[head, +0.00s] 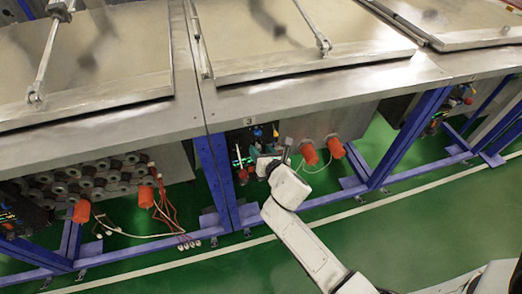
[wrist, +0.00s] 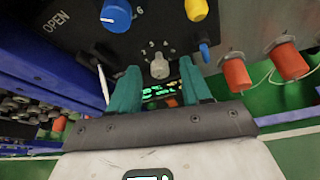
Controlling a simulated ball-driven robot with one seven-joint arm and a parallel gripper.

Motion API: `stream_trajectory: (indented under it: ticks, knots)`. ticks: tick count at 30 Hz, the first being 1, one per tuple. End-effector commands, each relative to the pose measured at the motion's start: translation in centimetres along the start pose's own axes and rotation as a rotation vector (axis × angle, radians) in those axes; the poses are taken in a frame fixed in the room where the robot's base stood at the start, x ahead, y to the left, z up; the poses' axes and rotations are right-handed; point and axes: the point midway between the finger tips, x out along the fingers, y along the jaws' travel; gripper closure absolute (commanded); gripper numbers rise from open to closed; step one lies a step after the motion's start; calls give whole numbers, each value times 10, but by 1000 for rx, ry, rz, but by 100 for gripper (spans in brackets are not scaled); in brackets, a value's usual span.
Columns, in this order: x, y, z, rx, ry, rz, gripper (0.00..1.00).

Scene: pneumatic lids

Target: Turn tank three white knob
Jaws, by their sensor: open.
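In the wrist view, the white knob (wrist: 159,66) sits on a black control panel (wrist: 95,35) with numbers around it. My gripper (wrist: 160,82) is open, its two teal fingers pointing at the panel. The knob shows in the gap between the fingertips; I cannot tell how far the fingers reach along it. In the head view, my gripper (head: 258,158) is at the small panel under the middle tank (head: 300,105), and the knob itself is too small to make out.
A blue knob (wrist: 117,14) and a yellow knob (wrist: 196,9) are above the white one. A blue lever (wrist: 205,52) is right of it. Orange cylinders (wrist: 236,75) hang further right. A blue frame post (head: 215,180) stands left of my gripper. Green floor is open in front.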

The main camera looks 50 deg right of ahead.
Motion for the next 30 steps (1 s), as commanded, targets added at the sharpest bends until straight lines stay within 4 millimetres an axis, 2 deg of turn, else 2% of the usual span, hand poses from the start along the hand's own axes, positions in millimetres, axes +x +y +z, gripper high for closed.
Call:
stream_trajectory:
  ticks: [4, 13, 28, 30]
  knots:
    - [9, 0, 0, 0, 0, 0, 52]
    - [11, 0, 0, 0, 0, 0, 52]
    - [10, 0, 0, 0, 1, 0, 100]
    - [10, 0, 0, 0, 1, 0, 100]
